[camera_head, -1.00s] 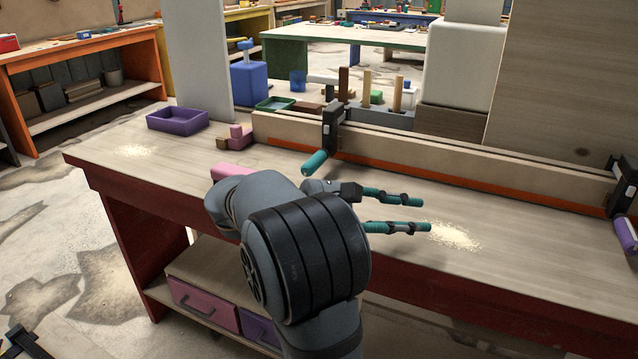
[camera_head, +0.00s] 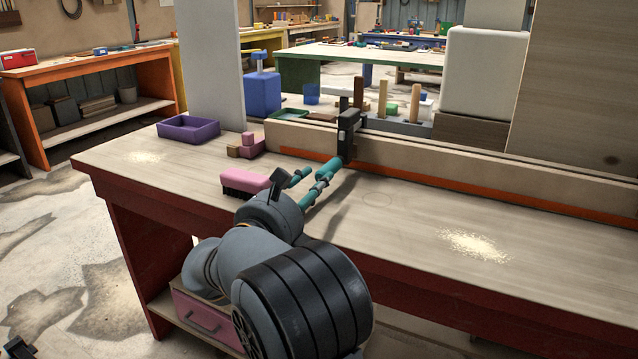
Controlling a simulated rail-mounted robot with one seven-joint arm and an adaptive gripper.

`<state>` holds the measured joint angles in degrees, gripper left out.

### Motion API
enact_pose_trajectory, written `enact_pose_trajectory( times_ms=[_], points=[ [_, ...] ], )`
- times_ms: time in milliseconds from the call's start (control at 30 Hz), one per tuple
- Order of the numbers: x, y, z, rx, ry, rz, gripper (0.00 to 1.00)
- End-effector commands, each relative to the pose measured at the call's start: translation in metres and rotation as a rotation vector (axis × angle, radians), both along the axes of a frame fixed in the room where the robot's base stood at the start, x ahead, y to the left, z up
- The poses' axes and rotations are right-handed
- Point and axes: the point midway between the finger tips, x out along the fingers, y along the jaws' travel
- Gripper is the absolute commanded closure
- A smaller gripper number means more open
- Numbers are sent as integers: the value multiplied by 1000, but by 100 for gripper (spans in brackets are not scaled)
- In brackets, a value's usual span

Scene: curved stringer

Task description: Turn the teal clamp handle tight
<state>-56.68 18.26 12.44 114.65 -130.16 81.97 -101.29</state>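The black bar clamp (camera_head: 348,132) grips the long beige stringer board near its left end. Its teal handle (camera_head: 336,163) slants down toward me from the clamp. My gripper (camera_head: 317,175) has two teal fingers spread apart, pointing at the clamp. The right finger overlaps the lower part of the handle in this view. The left finger is apart from it, with a gap between. I cannot tell whether any finger touches the handle, since both are the same teal.
A pink brush (camera_head: 246,182) lies just left of my gripper. Pink and tan blocks (camera_head: 247,146) and a purple tray (camera_head: 188,129) sit behind it on the bench. Sawdust (camera_head: 474,245) lies to the right, where the bench top is otherwise clear.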

Motion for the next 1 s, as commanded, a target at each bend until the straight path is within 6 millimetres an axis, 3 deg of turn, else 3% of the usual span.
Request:
enact_pose_trajectory(
  times_ms=[200, 533, 1000],
  points=[
    [19, -9, 0, 2, -1, 0, 70],
    [22, -10, 0, 2, -1, -1, 70],
    [22, -10, 1, 2, -1, -1, 98]
  ],
)
